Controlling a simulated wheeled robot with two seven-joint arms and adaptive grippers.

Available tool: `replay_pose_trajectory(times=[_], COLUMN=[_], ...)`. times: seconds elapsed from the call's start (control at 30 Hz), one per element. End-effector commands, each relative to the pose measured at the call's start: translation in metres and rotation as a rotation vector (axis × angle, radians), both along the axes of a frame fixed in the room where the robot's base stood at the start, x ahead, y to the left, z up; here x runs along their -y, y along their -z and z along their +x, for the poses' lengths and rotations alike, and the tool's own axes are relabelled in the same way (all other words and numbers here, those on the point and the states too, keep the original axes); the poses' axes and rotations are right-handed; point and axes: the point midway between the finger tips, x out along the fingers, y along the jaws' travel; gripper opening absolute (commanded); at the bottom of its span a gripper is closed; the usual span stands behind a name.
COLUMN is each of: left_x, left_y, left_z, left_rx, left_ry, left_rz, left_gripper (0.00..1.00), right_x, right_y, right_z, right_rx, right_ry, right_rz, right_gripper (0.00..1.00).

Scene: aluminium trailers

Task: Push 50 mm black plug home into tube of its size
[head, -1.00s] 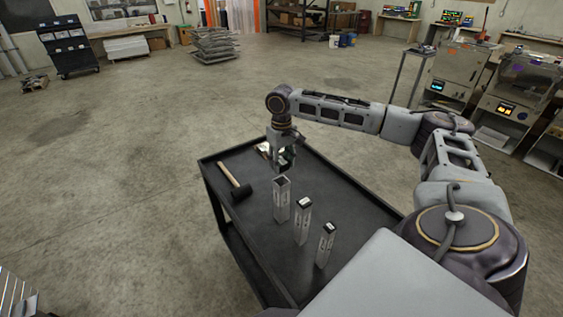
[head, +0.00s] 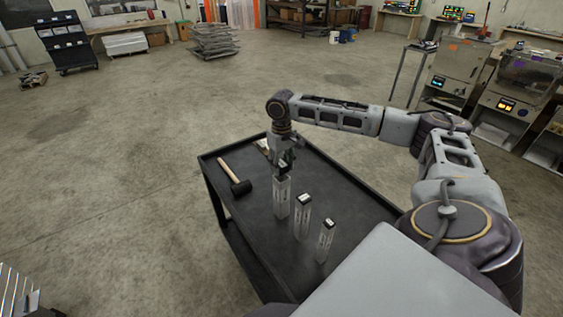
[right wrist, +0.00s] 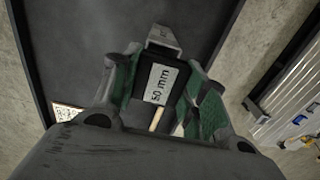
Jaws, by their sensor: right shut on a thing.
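My right gripper (head: 284,160) points down over the back-left square aluminium tube (head: 282,200), which stands upright on the black cart (head: 251,237). It is shut on the black plug (head: 284,171), whose white label reads "50 mm" in the right wrist view (right wrist: 160,84). The plug is at the tube's mouth; I cannot tell whether it has entered. In the right wrist view a part of the tube (right wrist: 164,38) shows beyond the plug. My left gripper is not in view.
Two smaller tubes, a middle one (head: 302,219) and a front one (head: 325,243), stand nearby with black, white-labelled tops. A mallet (head: 232,174) with a wooden handle lies to the left. A pale card (right wrist: 69,111) lies on the cart.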

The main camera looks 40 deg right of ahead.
Motion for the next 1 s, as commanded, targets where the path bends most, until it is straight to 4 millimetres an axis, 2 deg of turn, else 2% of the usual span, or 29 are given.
replay_pose_trajectory(times=[1.0], left_x=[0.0], left_y=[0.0], left_z=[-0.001], left_rx=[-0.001], left_ry=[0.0], left_rz=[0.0], left_gripper=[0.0], right_x=[0.0], right_y=[0.036], right_z=[0.001], right_rx=[0.001], right_ry=[0.0], right_rz=[0.001], right_gripper=[0.2])
